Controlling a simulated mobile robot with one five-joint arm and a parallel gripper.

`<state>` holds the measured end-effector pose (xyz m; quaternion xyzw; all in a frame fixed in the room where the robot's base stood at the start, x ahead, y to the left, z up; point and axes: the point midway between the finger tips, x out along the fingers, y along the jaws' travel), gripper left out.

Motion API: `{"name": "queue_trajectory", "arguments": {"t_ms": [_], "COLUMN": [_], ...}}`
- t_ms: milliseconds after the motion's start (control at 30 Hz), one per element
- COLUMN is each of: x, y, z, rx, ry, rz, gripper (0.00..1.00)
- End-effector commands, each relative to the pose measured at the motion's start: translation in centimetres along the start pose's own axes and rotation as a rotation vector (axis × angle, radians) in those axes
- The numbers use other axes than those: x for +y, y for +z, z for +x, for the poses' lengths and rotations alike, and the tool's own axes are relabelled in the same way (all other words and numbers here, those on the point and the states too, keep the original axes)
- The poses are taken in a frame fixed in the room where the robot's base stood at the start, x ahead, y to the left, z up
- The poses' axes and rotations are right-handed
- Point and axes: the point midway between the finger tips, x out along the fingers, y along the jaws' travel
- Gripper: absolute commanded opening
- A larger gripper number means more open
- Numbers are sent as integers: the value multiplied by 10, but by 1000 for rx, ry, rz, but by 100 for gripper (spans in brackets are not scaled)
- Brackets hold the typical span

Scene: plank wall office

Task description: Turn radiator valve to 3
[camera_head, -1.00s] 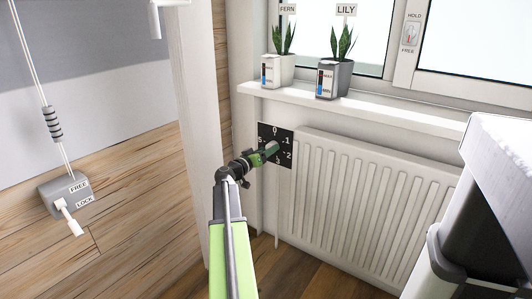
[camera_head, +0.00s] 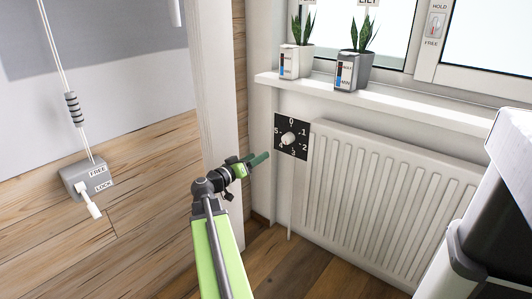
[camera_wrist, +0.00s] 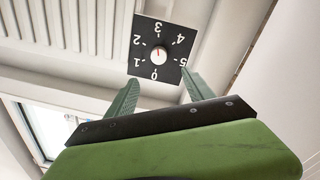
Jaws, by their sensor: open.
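The radiator valve is a white round knob (camera_head: 288,139) on a black number plate (camera_head: 302,155) at the radiator's upper left corner. In the wrist view the plate (camera_wrist: 180,33) shows upside down, with 0 at the bottom and 3 at the top. A small red mark on the knob (camera_wrist: 158,57) sits on the side facing 3. My gripper (camera_head: 266,157) is to the lower left of the knob, apart from it. In the wrist view its two green fingers (camera_wrist: 162,77) are spread and empty, with the knob beyond and between them.
The white radiator (camera_head: 385,195) is right of the plate. Two potted plants (camera_head: 296,55) (camera_head: 354,70) stand on the windowsill (camera_head: 400,110) above. A cord lock box (camera_head: 84,180) is on the left plank wall. A dark, white-topped object (camera_head: 490,215) stands at the right.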

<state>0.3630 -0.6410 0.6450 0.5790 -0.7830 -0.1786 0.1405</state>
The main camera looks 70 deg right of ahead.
Motion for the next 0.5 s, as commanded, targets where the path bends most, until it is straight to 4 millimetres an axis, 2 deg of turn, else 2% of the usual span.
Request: {"name": "queue_trajectory", "arguments": {"t_ms": [133, 433, 500], "x": [0, 0, 0], "y": [0, 0, 0], "z": [-11, -11, -11], "rx": [0, 0, 0], "ry": [-1, 0, 0], "rz": [0, -6, -59], "gripper": [61, 62, 62]}}
